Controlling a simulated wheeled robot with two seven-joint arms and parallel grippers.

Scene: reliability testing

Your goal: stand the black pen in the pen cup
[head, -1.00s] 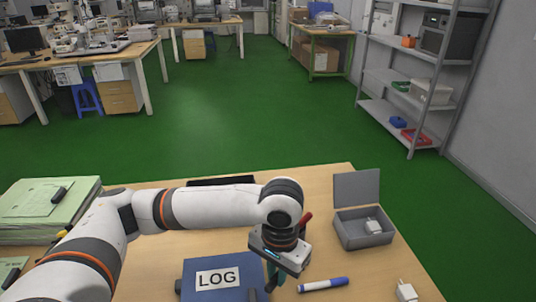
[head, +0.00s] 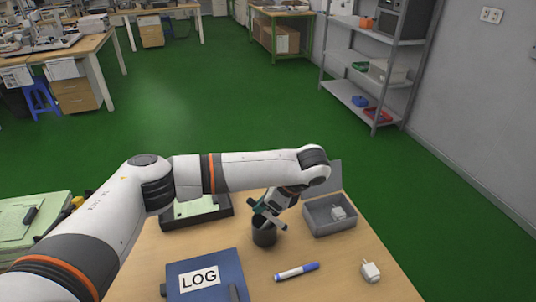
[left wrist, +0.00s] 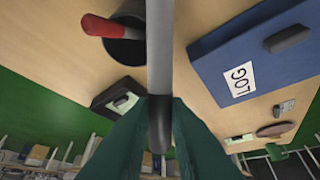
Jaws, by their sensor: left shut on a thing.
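My left gripper (head: 260,208) has green fingers and is just above the dark pen cup (head: 264,236), partly covering its mouth. In the left wrist view the fingers are shut on the black end of the pen (left wrist: 160,45), whose light grey body runs up to the top edge. The pen looks outside the cup; its far end is out of frame. The cup (left wrist: 125,52) is at the upper left there, with a red-handled item (left wrist: 105,26) standing in it. My right gripper is not in view.
A blue LOG book (head: 228,262) lies left of the cup, and a blue-capped marker (head: 297,271) lies in front. A grey open box (head: 325,222) is to the right, a black tray (head: 170,220) behind left. A white adapter (head: 371,271) sits near the right edge.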

